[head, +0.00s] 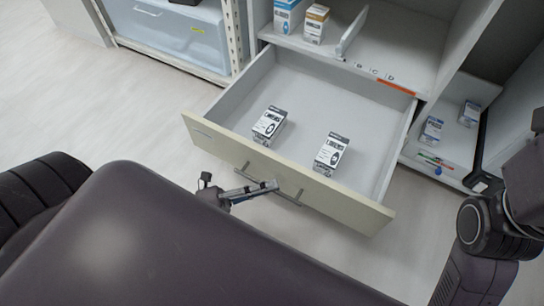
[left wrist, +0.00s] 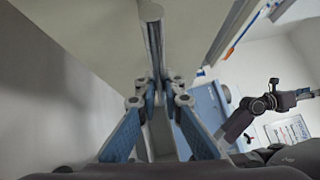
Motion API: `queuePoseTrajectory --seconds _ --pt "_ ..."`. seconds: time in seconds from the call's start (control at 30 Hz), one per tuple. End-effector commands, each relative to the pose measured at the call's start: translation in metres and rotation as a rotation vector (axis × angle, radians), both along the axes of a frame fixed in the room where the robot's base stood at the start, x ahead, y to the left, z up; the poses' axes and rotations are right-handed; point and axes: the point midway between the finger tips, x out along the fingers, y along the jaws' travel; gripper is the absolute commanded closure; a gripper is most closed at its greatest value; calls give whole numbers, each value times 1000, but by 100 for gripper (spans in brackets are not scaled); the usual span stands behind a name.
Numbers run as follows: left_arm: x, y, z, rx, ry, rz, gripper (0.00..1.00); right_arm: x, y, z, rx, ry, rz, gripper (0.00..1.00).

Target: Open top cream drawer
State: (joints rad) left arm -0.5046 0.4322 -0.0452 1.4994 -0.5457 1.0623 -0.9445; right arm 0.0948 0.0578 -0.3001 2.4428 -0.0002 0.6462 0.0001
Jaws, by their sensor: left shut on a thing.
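The cream drawer (head: 340,198) stands pulled out from the white cabinet, its inside open to view. Two small white-and-black boxes (head: 269,123) (head: 332,153) stand in it, apart from each other. A grey bar handle (head: 289,199) runs along the drawer's front and shows also in the left wrist view (left wrist: 152,38). My left gripper (head: 268,187) is at the front of the drawer, shut on the handle. In the left wrist view its fingers (left wrist: 158,90) meet around the bar. My right arm shows at the right edge of the head view, its gripper out of sight.
Above the drawer is a shelf (head: 405,45) with blue and orange boxes at its left. A lower compartment at right (head: 455,140) holds small boxes and pens. A clear-fronted bin (head: 170,35) is at the back left. Floor is clear left of the drawer.

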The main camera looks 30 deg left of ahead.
Motion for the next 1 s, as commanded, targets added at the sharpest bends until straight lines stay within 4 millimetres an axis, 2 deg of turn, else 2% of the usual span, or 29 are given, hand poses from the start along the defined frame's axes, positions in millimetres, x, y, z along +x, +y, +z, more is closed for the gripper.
queuePoseTrajectory --seconds 0.33,0.37,0.5,0.83,1.0 --pt "0 1 -1 1 2 4 100 0 0 -1 0 1 0 60" --pt "0 1 -1 1 2 4 90 0 0 -1 0 1 0 60" --pt "0 1 -1 1 1 3 75 0 0 -1 0 1 1 60" --pt "-2 2 -1 1 2 1 74 1 0 -1 0 3 -1 60" --pt "-16 18 -5 3 6 1 74 1 0 0 0 2 0 60"
